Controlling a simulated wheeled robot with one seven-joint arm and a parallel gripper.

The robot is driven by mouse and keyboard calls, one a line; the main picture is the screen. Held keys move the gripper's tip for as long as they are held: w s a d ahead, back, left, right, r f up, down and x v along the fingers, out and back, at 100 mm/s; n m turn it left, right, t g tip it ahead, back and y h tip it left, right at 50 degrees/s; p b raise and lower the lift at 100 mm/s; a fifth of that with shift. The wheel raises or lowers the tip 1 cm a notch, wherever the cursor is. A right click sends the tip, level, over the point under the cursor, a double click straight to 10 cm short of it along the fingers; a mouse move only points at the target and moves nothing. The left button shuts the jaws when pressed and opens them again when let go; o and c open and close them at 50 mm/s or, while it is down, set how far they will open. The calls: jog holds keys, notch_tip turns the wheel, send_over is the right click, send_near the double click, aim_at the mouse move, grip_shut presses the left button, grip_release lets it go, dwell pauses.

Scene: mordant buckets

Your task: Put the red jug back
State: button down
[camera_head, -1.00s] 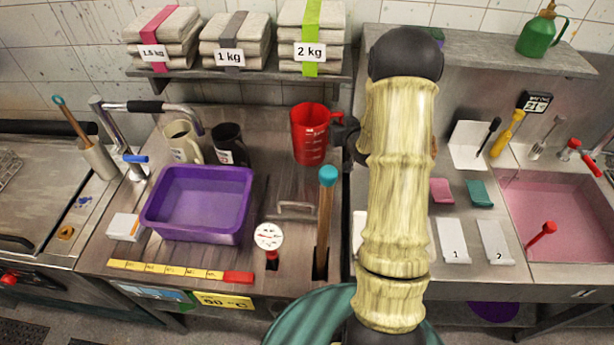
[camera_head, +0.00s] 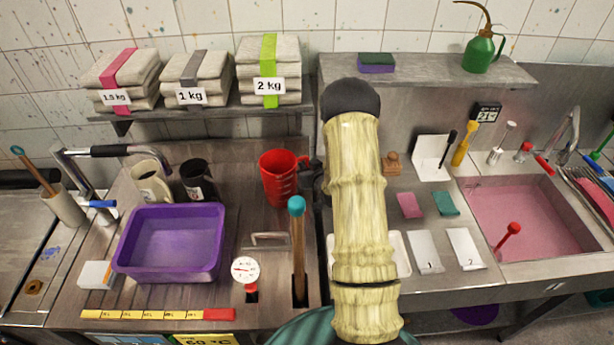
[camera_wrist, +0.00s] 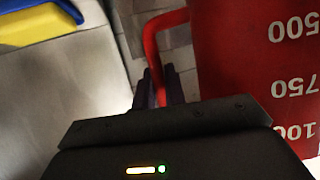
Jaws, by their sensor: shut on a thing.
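The red jug (camera_head: 279,180) is upright at the back right of the left steel counter, to the right of a black mug (camera_head: 197,181). White measuring marks show on its side. My gripper (camera_head: 316,180) is at the jug's right side, largely hidden by my pale arm. In the wrist view the jug (camera_wrist: 235,70) fills the right, and the dark fingers of my gripper (camera_wrist: 158,90) are closed around its red handle. I cannot tell whether the jug's base touches the counter.
A purple tub (camera_head: 170,245), a cream mug (camera_head: 150,184), a dial gauge (camera_head: 245,270) and a teal-topped stick (camera_head: 297,207) are nearby. A shelf (camera_head: 215,110) with weighted bundles hangs above. A pink-filled sink (camera_head: 525,215) is at right.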

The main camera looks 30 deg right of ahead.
jog(key=shift+f+p, duration=0.6)
jog(key=shift+f, duration=1.35)
jog(key=shift+f, duration=0.15)
jog(key=c, duration=1.5)
grip_release()
jog(key=shift+o, duration=0.2)
jog(key=b+v, duration=0.5)
jog(key=v, duration=0.7)
jog(key=shift+r, duration=0.25)
